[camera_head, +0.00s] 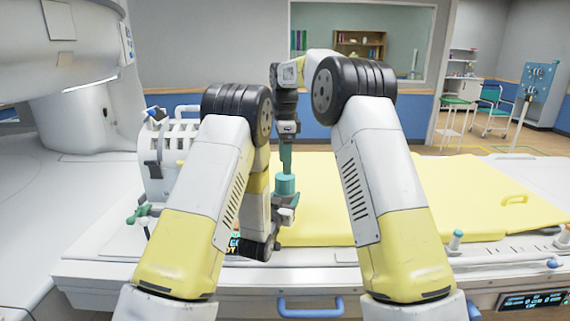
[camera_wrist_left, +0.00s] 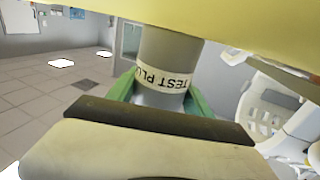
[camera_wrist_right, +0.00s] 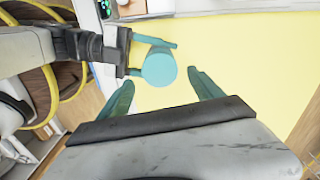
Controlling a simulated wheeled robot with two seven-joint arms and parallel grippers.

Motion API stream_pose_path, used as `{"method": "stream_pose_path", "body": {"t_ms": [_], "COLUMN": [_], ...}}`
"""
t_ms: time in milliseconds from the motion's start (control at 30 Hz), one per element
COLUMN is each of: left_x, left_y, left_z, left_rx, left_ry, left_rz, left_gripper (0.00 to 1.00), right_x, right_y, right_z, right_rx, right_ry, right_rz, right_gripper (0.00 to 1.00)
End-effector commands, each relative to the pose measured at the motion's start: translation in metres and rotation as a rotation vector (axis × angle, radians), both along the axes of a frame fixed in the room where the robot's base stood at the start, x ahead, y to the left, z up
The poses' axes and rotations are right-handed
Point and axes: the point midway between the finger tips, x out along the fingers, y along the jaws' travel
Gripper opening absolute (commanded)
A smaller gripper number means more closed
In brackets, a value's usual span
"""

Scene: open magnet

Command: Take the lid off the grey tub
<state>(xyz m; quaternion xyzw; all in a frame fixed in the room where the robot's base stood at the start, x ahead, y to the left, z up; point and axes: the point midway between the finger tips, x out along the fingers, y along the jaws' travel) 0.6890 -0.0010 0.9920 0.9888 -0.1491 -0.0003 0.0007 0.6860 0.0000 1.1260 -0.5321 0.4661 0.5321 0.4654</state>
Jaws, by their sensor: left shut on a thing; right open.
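The grey tub (camera_wrist_left: 165,55) stands between the green fingers of my left gripper (camera_wrist_left: 165,95) in the left wrist view, with a pale label reading "TEST PLU…". My left gripper (camera_head: 284,204) is shut on it and holds it above the bed in the head view. The teal round lid (camera_head: 285,184) sits on top of the tub, and its flat top (camera_wrist_right: 159,68) faces the right wrist camera. My right gripper (camera_head: 286,168) points down just above the lid. In the right wrist view its open fingers (camera_wrist_right: 160,77) appear either side of the lid; contact is not clear.
The yellow bed pad (camera_head: 340,205) lies beyond and below, clear to the right. A white slatted frame (camera_head: 180,140) and the scanner housing (camera_head: 80,45) are on the left. A blue handle (camera_head: 310,313) is at the bed's front edge.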

Motion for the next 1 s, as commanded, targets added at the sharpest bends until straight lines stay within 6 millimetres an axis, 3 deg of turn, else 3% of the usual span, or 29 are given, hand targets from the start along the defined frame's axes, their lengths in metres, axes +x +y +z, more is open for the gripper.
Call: {"method": "stream_pose_path", "body": {"t_ms": [200,433,667,1000], "left_x": [0.000,0.000,0.000,0.000], "left_y": [0.000,0.000,0.000,0.000], "left_z": [0.000,0.000,0.000,0.000], "left_rx": [0.000,0.000,0.000,0.000], "left_ry": [0.000,0.000,0.000,-0.001], "left_rz": [0.000,0.000,0.000,0.000], "left_gripper": [0.00,0.00,0.00,0.00], "right_x": [0.000,0.000,0.000,-0.001], "right_y": [0.000,0.000,0.000,0.000], "right_z": [0.000,0.000,-0.007,-0.057], "right_rx": [0.000,0.000,-0.002,-0.002], "right_ry": [0.000,-0.002,0.001,0.002], "right_rz": [-0.474,-0.814,-0.920,-0.920], "right_gripper": [0.75,0.75,0.75,0.75]}}
